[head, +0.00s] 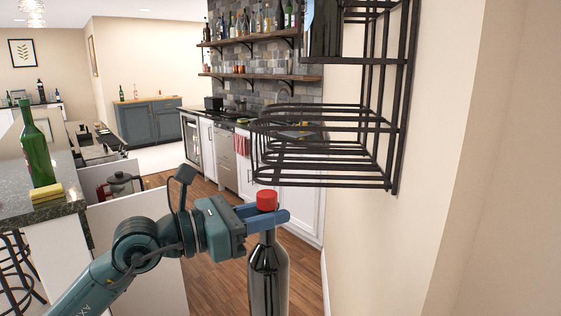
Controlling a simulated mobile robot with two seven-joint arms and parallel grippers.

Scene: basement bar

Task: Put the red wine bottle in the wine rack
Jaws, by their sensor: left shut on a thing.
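The wine bottle (268,272) is dark with a red cap. It hangs upright in front of me, and its lower end is cut off by the picture's bottom edge. My left gripper (266,217) is shut on its neck just below the cap. The black wire wine rack (330,184) is fixed to the wall at upper right. Its lower tier is above and to the right of the bottle's cap. The upper tier holds a dark object (325,30), cut off by the top edge. My right gripper is not in view.
A granite counter (50,211) at left holds a green bottle (37,150) and a yellow sponge (47,193). Shelves (262,77) with bottles hang at the back above the kitchen counter. The beige wall (420,250) bounds the right side.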

